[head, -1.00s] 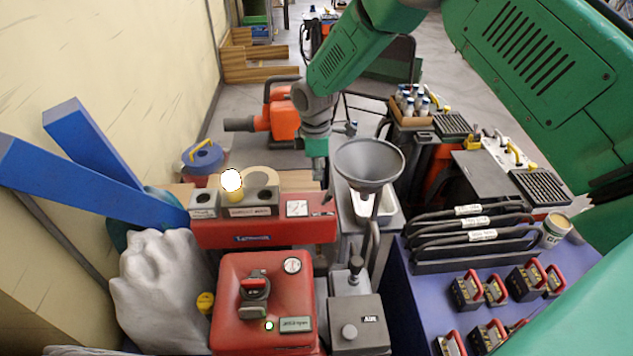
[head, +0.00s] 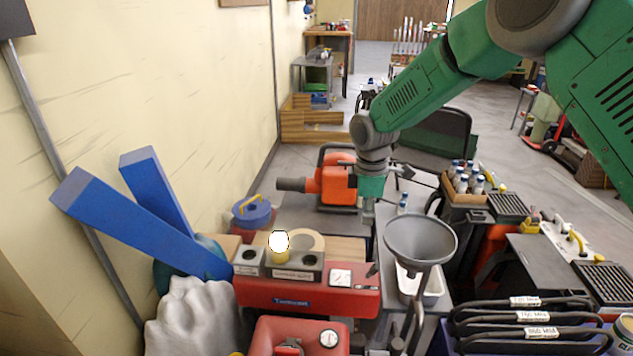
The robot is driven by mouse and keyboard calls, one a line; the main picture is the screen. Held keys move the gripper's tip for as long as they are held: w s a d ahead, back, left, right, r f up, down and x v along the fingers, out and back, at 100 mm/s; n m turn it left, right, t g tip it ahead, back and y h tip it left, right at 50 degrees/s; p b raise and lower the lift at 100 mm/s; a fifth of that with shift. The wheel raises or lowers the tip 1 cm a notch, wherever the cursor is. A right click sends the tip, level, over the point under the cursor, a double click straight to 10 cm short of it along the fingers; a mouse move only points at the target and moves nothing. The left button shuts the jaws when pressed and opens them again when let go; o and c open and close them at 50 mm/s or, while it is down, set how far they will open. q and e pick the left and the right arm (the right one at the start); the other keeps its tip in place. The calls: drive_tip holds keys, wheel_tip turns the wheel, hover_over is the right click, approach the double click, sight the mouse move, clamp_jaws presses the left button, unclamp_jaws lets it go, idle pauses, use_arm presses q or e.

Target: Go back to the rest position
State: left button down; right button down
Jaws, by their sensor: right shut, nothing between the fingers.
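My right arm, green with grey joints, comes in from the upper right. Its gripper (head: 368,208) points down, shut and empty, just behind the grey funnel (head: 420,240) and to its upper left in the picture. It is apart from the red machine (head: 300,294), which carries grey sockets and a yellow piece with a white round top (head: 279,243). My left gripper is not in view.
An orange machine (head: 336,182) stands behind the gripper. A box of bottles (head: 467,182) and a dark chair (head: 436,130) are at the right. Black labelled handles (head: 530,317) are at the lower right. Blue beams (head: 140,222) lean at the left wall. Open floor lies beyond.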

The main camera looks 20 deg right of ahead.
drive_tip(key=s+a+f+m, duration=0.2)
drive_tip(key=s+f, duration=0.5)
drive_tip(key=s, duration=0.1)
drive_tip(key=s+a+f+m, duration=0.2)
drive_tip(key=s+f+m, duration=0.1)
drive_tip(key=s+f, duration=0.3)
drive_tip(key=s+a+f+m+y, duration=0.1)
drive_tip(key=s+f+m, duration=0.1)
drive_tip(key=s+f, duration=0.5)
drive_tip(key=shift+s+a+f+m, duration=0.1)
drive_tip(key=shift+s+a+m, duration=0.05)
drive_tip(key=shift+s, duration=0.55)
drive_tip(key=shift+s+a+f+m, duration=0.1)
drive_tip(key=shift+s+f, duration=0.05)
drive_tip(key=shift+s, duration=0.5)
drive_tip(key=shift+s+a+f+m, duration=0.1)
drive_tip(key=shift+s+a+m, duration=0.05)
drive_tip(key=shift+s, duration=0.55)
drive_tip(key=s+d+m, duration=0.2)
drive_tip(key=s+m, duration=0.2)
drive_tip(key=s, duration=0.8)
drive_tip(key=shift+s+d+r+t+h, duration=0.15)
drive_tip(key=shift+r+t+h, duration=0.1)
drive_tip(key=shift+t+h, duration=0.15)
